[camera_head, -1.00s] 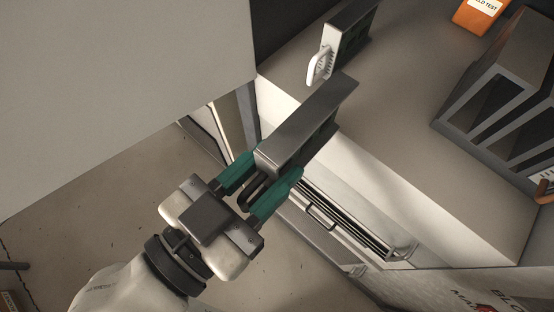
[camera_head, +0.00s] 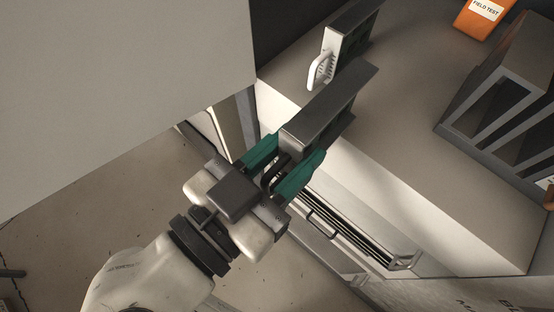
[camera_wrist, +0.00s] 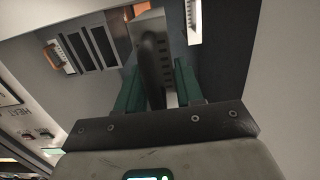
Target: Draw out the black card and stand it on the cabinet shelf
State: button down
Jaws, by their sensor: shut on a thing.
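My gripper (camera_head: 285,166) has its green fingers shut on the black handle of the black card, which also shows in the wrist view (camera_wrist: 152,68). The black card (camera_head: 328,108) is a long, dark grey module pointing away from the gripper. It is over the near edge of the grey cabinet shelf (camera_head: 405,100); whether it touches the surface cannot be told. In the wrist view the card (camera_wrist: 148,27) extends beyond the fingers, with a perforated side. Its far end is hidden there.
A similar card with a white handle (camera_head: 321,71) stands on the shelf just beyond. A slotted rack (camera_head: 500,95) is at the right, with an orange field test box (camera_head: 484,14) behind. A large pale panel (camera_head: 120,80) fills the upper left. Shelf between card and rack is clear.

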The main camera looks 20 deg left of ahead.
jog(key=shift+r+b+x, duration=0.2)
jog(key=shift+b+x, duration=0.35)
jog(key=shift+x, duration=2.35)
jog(key=shift+r+b+x, duration=0.2)
jog(key=shift+b+x, duration=0.35)
jog(key=shift+x, duration=2.3)
jog(key=shift+r+b+x, duration=0.2)
jog(key=shift+b+x, duration=0.35)
jog(key=shift+x, duration=2.35)
jog(key=shift+w, duration=0.1)
jog(key=shift+f+b, duration=0.8)
jog(key=shift+b, duration=0.05)
jog(key=c, duration=0.6)
grip_release()
jog(key=shift+c, duration=0.2)
jog(key=b+v, duration=0.1)
jog(key=v, duration=1)
jog(key=shift+f, duration=0.1)
